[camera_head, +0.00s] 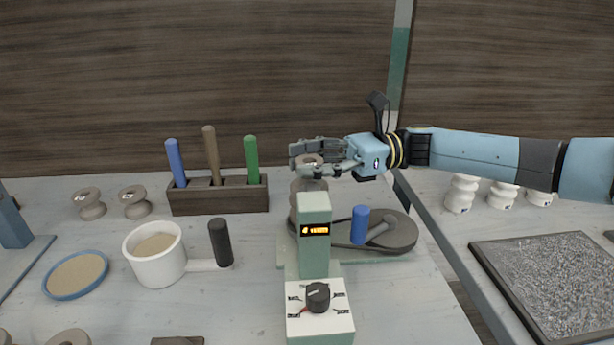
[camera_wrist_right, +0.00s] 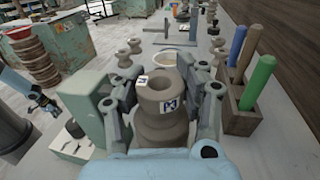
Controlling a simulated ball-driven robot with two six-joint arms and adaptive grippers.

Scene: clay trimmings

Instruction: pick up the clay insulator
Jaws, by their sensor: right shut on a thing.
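The clay insulator (camera_head: 307,186) is a grey-brown, ribbed, upright piece behind the green post of the wheel machine. Its lower part is partly hidden by that post. My right gripper (camera_head: 318,160) comes in from the right and is shut around its upper part.
A tool block (camera_head: 218,196) with blue, brown and green handles stands left of the machine. A white mug-like pot (camera_head: 157,270) and a blue-rimmed dish (camera_head: 76,290) lie further left. Other clay insulators (camera_head: 90,205) stand behind them. White insulators (camera_head: 461,193) and a gritty tray (camera_head: 550,275) are right.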

